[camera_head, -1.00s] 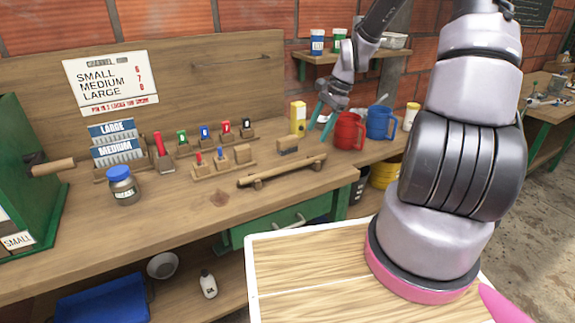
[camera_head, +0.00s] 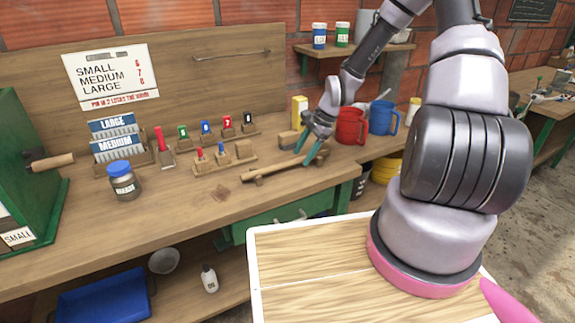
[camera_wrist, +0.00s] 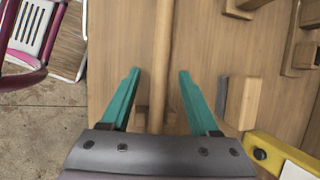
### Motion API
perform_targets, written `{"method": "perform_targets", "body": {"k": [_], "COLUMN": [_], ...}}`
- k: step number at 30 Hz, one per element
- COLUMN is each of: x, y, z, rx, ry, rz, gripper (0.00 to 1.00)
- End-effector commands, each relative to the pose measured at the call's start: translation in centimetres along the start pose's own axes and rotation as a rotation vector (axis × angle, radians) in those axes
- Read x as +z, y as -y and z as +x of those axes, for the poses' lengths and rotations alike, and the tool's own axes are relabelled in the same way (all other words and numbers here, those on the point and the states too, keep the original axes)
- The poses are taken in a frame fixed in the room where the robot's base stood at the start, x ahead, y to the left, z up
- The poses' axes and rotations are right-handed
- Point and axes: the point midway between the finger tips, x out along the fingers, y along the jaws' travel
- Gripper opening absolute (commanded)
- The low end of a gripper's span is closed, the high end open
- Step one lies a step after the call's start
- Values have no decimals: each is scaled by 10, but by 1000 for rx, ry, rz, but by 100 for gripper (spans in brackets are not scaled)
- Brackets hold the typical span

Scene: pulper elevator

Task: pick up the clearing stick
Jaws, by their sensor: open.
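The clearing stick (camera_head: 272,172) is a thin wooden rod lying across small wooden rests near the front edge of the workbench. In the wrist view the stick (camera_wrist: 162,45) runs lengthwise between the fingers, with a gap on each side. My gripper (camera_head: 306,155) has teal fingers and is above the right part of the stick, pointing down. It also shows in the wrist view (camera_wrist: 159,72), open and empty. The stick's right end is partly hidden by the gripper in the head view.
A brush-like wooden block (camera_wrist: 241,101) lies close to the right finger. A yellow box (camera_head: 299,113), a red mug (camera_head: 350,127) and a blue mug (camera_head: 382,118) stand nearby. Racks of small tagged pieces (camera_head: 215,165) and a jar (camera_head: 124,183) are to the left.

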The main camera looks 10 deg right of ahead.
Motion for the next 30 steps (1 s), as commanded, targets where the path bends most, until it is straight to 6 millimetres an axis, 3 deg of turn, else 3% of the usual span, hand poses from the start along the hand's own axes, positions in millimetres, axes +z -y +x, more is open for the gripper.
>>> {"method": "perform_targets", "body": {"k": [9, 10, 12, 15, 25, 30], "x": [0, 0, 0, 0, 0, 5], "y": [0, 0, 0, 0, 0, 4], "z": [9, 9, 9, 9, 8, -5], "rx": [0, 0, 0, 0, 0, -2], "ry": [-1, -1, -1, -1, -1, -2], "rz": [0, 0, 0, 0, 0, 0], "gripper": [62, 58, 31, 0, 0, 0]}}
